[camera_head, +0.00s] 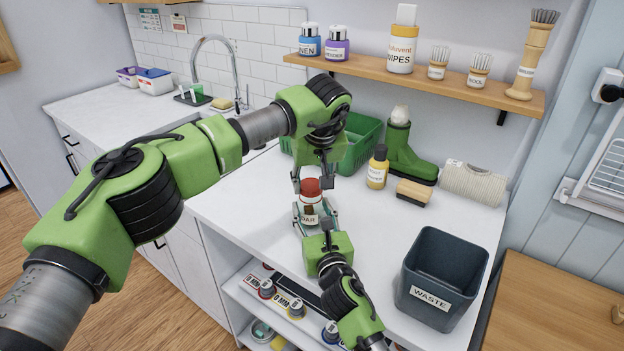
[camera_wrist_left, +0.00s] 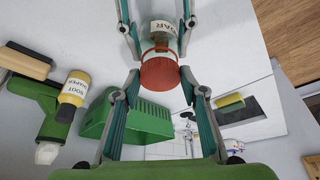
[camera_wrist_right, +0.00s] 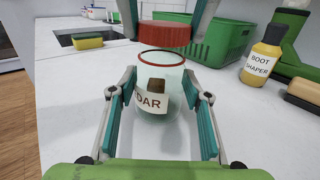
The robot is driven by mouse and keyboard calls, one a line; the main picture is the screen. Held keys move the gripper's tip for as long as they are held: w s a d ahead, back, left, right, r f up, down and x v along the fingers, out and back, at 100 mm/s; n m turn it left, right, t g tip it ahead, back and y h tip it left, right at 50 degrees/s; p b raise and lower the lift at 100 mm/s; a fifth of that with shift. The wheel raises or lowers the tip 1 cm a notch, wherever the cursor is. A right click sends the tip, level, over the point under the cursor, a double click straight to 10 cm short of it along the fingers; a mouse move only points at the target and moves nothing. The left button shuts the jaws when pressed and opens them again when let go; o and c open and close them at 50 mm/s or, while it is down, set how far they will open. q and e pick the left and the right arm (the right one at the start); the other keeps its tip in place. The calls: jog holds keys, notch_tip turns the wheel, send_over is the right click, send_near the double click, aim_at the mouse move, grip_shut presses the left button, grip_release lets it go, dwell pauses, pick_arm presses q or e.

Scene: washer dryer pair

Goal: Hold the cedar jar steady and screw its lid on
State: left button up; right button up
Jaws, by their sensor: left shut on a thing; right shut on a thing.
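The cedar jar (camera_head: 309,207) is clear glass with a white label ending in "DAR" and stands upright on the white counter. My right gripper (camera_head: 316,216) is shut around its sides, and in the right wrist view the jar (camera_wrist_right: 158,92) shows an open red rim. The red lid (camera_wrist_right: 164,34) is level just above that rim, with a narrow gap visible. My left gripper (camera_head: 312,182) comes down from above and is shut on the lid; the lid (camera_wrist_left: 160,74) also shows between its fingers in the left wrist view.
A green basket (camera_head: 345,150), a yellow boot shaper bottle (camera_head: 377,168), a brush (camera_head: 414,193) and a green boot (camera_head: 404,155) stand behind the jar. A dark waste bin (camera_head: 441,270) is at the right. Counter (camera_head: 250,200) left of the jar is clear.

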pick_arm(q)
jog(key=shift+f, duration=0.55)
dwell(0.4)
pick_arm(e)
grip_shut()
pick_arm(q)
jog(key=m, duration=0.1)
jog(key=m+h, duration=0.1)
jog(key=m, duration=0.1)
jog(key=shift+a, duration=0.25)
jog(key=m, duration=0.1)
jog(key=m+h, duration=0.1)
jog(key=m, duration=0.1)
jog(key=shift+a, duration=0.25)
jog(key=m+h, duration=0.1)
jog(key=m, duration=0.2)
jog(key=shift+w+m+g+h, duration=0.15)
jog(key=shift+m+g+h, duration=0.15)
jog(key=shift+m+h, duration=0.1)
jog(key=o, duration=0.7)
